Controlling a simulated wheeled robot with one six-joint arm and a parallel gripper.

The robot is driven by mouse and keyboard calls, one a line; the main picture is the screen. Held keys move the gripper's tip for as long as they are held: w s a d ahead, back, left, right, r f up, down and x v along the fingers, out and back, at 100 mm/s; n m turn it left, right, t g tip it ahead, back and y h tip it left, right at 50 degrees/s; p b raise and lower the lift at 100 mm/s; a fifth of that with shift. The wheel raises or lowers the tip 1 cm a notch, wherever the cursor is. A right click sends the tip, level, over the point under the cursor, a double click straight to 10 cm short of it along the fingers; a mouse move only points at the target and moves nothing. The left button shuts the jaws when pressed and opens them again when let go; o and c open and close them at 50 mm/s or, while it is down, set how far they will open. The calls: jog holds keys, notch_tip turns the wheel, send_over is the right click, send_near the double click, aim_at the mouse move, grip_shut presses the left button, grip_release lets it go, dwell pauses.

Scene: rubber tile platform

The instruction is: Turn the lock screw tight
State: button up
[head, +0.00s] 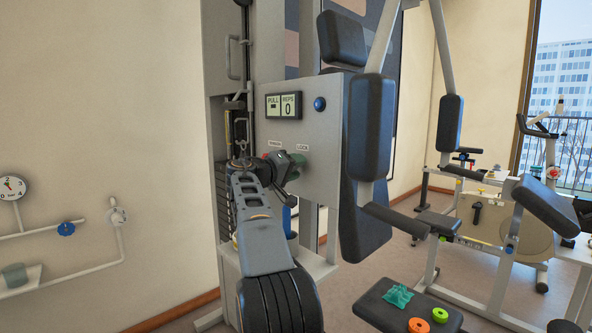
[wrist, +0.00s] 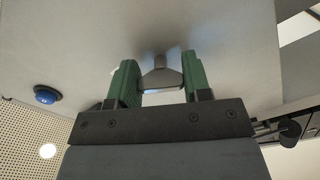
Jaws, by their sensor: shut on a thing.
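The lock screw (wrist: 161,76) is a grey, wing-shaped head on a short stem at the pale machine panel, in the middle of the wrist view. My gripper (wrist: 161,84) has its green fingers on either side of the head and is shut on it. In the head view my gripper (head: 299,165) is at the lower part of the panel, under two small labels. There my arm and fingers hide the screw.
A blue round button (head: 319,104) sits on the panel (head: 322,140), beside a display (head: 284,105) reading PULL and REPS 0. A padded machine lever (head: 370,127) hangs close on the right. A bench (head: 380,312) with small coloured objects stands in front right.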

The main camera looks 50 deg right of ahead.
dwell(0.3)
jog(key=o, duration=0.9)
jog(key=a, duration=0.9)
jog(key=w+a, duration=0.1)
jog(key=a, duration=0.3)
jog(key=shift+a+p, duration=0.35)
jog(key=shift+a, duration=0.05)
